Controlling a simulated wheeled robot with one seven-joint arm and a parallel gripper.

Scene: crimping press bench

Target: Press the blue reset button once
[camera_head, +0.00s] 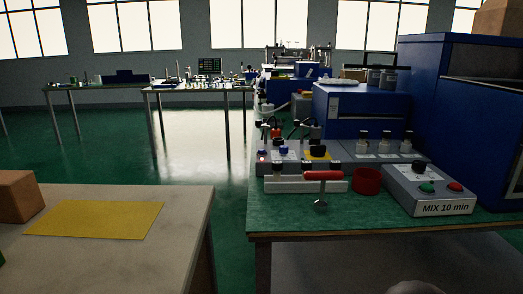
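A long grey control panel (335,156) stands on the green-topped bench at the right. On its left part is a small blue button-like piece (284,150), which may be the blue reset button; it is too small to tell for sure. A small glowing reddish lamp (262,159) sits at the panel's left end. A yellow patch with a black knob (318,151) lies just right of the blue piece. My gripper is not in view. A pale rounded shape shows at the bottom edge, and I cannot tell what it is.
In front of the panel are a white fixture with a red handle (322,175), a red round container (367,180) and a grey "MIX 10 min" box (430,190) with green and red buttons. Blue machines stand behind. A table with a yellow sheet (95,219) is left, across a floor gap.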

